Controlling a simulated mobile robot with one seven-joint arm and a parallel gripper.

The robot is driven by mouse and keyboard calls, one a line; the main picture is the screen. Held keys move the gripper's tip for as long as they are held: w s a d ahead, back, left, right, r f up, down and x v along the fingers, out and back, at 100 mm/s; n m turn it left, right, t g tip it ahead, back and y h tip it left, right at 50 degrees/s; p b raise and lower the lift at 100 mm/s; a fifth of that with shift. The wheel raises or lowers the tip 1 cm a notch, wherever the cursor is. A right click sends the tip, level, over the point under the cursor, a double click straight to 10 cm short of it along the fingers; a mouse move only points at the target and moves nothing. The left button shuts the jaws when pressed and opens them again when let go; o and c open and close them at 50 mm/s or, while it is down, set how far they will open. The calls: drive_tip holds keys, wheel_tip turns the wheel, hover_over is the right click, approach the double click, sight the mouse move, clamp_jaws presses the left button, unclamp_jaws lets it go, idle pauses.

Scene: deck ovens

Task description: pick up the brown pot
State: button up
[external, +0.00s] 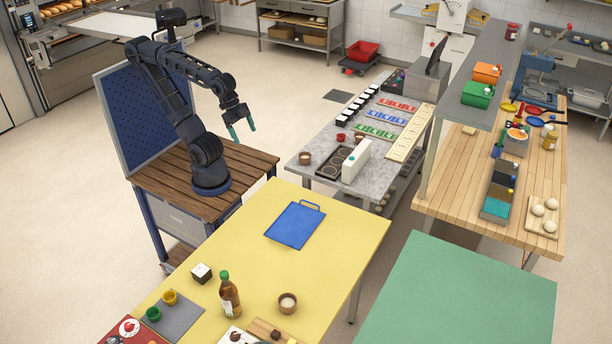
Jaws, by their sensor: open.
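A small brown pot (305,158) stands on the near left part of the grey marble counter (293,167). Another small brown pot with pale contents (288,303) stands on the yellow table (345,235), right of a brown bottle with a green cap. I cannot tell which one the task means. My gripper (242,129) hangs in the air with its teal fingers apart and nothing between them. It is left of the marble counter, above and left of the pot there, and well away from the pot on the yellow table.
On the marble counter, a white upright box (356,161) and a dark tray (334,163) stand right of the pot; a red cup (341,138) is behind. The yellow table holds a blue board (295,225) and the bottle (229,296). The green table (470,290) is bare.

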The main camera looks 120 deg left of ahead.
drive_tip(key=w+d+m, duration=0.4)
drive_tip(key=w+d, duration=0.1)
drive_tip(key=w, duration=0.7)
drive_tip(key=m+g+h, duration=0.4)
drive_tip(key=m+h, duration=0.1)
drive_tip(key=m, duration=0.8)
hover_over(288, 300)
drive_tip(key=a, duration=0.4)
wheel_tip(288, 300, down, 26)
drive_tip(key=f, duration=0.1)
drive_tip(key=x, duration=1)
drive_tip(key=shift+s+f, duration=0.15)
drive_tip(key=shift+s, duration=0.05)
drive_tip(key=shift+c, duration=0.5)
drive_tip(key=c, duration=1.1)
